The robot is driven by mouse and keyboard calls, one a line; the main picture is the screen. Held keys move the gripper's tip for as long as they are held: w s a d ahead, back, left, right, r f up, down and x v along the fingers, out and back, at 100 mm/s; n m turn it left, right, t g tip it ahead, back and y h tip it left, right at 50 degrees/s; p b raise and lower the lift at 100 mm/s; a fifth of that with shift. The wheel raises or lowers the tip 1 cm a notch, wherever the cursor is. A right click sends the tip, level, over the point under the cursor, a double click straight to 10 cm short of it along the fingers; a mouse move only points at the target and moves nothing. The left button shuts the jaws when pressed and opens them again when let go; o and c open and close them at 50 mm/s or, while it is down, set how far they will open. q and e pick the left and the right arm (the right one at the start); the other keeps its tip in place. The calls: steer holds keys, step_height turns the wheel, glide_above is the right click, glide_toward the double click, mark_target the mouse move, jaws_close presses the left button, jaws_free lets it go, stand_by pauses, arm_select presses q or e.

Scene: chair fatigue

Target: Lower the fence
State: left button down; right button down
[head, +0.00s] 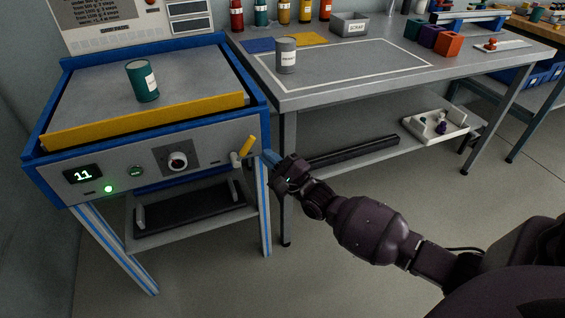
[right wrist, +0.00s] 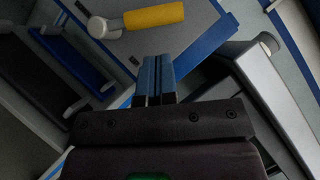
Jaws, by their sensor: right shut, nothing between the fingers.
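The yellow fence (head: 145,122) stands along the front edge of the blue-framed machine's grey top (head: 100,85). A lever with a yellow handle (head: 247,146) sits at the right end of the front panel, its handle slanting upward. It also shows in the right wrist view (right wrist: 154,16). A green can (head: 142,82) stands on the top behind the fence. My right gripper (head: 268,157) is shut and empty, just right of the lever handle and apart from it. Its blue fingertips (right wrist: 155,78) are together in the right wrist view. My left gripper is not in view.
The front panel (head: 215,145) has a display reading 11, a lit green light, a button and a knob. A grey workbench (head: 350,75) stands to the right, with a grey can (head: 286,55) on it. Its leg is close to my right gripper. The floor in front is clear.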

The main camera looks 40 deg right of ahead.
mark_target(245, 149)
steer(key=shift+w+a+r, duration=0.45)
steer(key=shift+a+r, duration=0.35)
steer(key=shift+a, duration=0.05)
steer(key=shift+r, duration=0.1)
steer(key=shift+a+r+n+p, duration=0.1)
steer(key=shift+r+n+p, duration=0.15)
steer(key=shift+n+p, duration=0.2)
